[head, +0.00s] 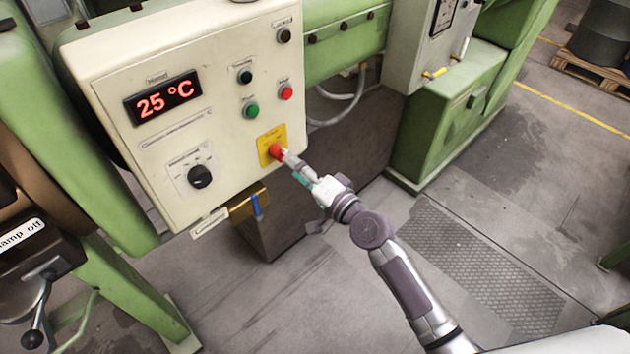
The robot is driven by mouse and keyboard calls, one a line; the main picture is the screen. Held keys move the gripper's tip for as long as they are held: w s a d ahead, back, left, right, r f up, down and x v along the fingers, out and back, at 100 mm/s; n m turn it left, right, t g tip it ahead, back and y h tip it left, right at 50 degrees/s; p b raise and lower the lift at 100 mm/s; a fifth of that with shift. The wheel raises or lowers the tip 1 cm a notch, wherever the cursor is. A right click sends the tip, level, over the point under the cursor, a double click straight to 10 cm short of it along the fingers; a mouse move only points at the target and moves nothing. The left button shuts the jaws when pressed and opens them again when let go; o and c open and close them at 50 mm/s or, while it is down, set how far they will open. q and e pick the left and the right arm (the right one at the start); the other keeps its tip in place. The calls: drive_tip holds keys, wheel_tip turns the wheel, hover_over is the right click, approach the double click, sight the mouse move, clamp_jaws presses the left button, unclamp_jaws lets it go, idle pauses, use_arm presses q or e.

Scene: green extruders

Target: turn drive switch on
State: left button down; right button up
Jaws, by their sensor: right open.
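A cream control panel (110,65) carries a red "25 °C" display (165,98) and several controls. A black rotary switch (200,177) with a pale scale plate sits low on the panel; its label is too small to read. A red knob (276,152) sits on a yellow plate (266,137) to its right. My right gripper (290,162) is open, its fingertips right at the red knob; I cannot tell whether they touch it. Which control is the drive switch cannot be read. My left gripper is not in view.
Above the yellow plate are a green button (251,111), a red button (286,92) and dark knobs (244,75). A blue-handled part (256,206) hangs below the panel. A lever with a black ball (32,338) is at lower left. Open floor lies at right.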

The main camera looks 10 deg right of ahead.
drive_tip(key=v, duration=0.7)
idle(0.3)
drive_tip(key=s+d+f+n+g+h+b, duration=0.1)
drive_tip(key=s+d+f+g+h, duration=0.15)
drive_tip(key=f, duration=1.05)
drive_tip(key=s+d+f+n+g+h+b, duration=0.15)
drive_tip(key=s+d+f, duration=0.25)
drive_tip(key=f, duration=0.8)
drive_tip(key=s+d+f+n+g+h, duration=0.1)
drive_tip(key=s+d+f+g+h, duration=0.15)
drive_tip(key=f, duration=1.05)
drive_tip(key=s+d+f+n+g+h, duration=0.1)
drive_tip(key=s+d+f+n+g, duration=0.1)
drive_tip(key=s+f, duration=0.5)
drive_tip(key=s+d+f+n+g+h+b, duration=0.1)
drive_tip(key=s+f, duration=0.6)
drive_tip(key=s, duration=0.9)
drive_tip(key=s+d+f+n+g+h+b, duration=0.1)
drive_tip(key=s+d+f+n+g+h, duration=0.1)
drive_tip(key=s+f, duration=0.5)
drive_tip(key=s+d+n+g, duration=0.1)
drive_tip(key=s+d+g, duration=0.1)
drive_tip(key=s, duration=0.2)
drive_tip(key=shift+s, duration=0.15)
